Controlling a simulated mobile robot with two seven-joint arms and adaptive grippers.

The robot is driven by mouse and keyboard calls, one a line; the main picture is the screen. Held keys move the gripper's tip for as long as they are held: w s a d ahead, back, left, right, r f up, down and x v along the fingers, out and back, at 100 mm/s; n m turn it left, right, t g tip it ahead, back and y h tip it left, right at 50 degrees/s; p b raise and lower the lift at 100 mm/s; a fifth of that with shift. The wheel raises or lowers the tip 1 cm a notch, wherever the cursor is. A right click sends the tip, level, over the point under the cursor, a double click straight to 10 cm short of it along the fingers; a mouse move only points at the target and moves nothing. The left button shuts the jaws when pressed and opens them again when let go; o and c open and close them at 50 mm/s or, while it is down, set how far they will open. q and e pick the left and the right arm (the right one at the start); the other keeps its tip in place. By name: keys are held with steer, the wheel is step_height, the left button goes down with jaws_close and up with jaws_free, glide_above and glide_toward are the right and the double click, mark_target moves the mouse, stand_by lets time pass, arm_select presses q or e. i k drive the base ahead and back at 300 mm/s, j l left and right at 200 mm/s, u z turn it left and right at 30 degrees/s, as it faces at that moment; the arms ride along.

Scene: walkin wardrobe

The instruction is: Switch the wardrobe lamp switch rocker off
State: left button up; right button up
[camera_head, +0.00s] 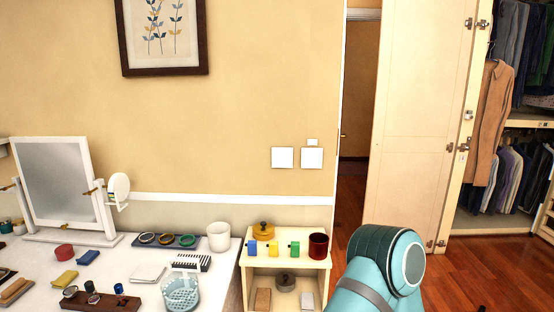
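Two square white switch plates sit side by side on the yellow wall, a left plate (282,157) and a right plate (312,158). A small white tag (312,142) is just above the right plate. Any writing on it is too small to read. I cannot tell which plate is the wardrobe lamp switch or how its rocker is tilted. A teal link of my arm shows at the bottom right, below and to the right of the plates and apart from them. Neither gripper is in view.
A small cream shelf unit (258,275) stands below the plates, with coloured blocks and a dark red cup (318,246) on top. A white dressing table (110,258) with a mirror (55,180) is at left. An open wardrobe door (415,120) is at right. The wall around the plates is clear.

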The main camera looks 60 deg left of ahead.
mark_target(312, 157)
steer(key=u, duration=1.8)
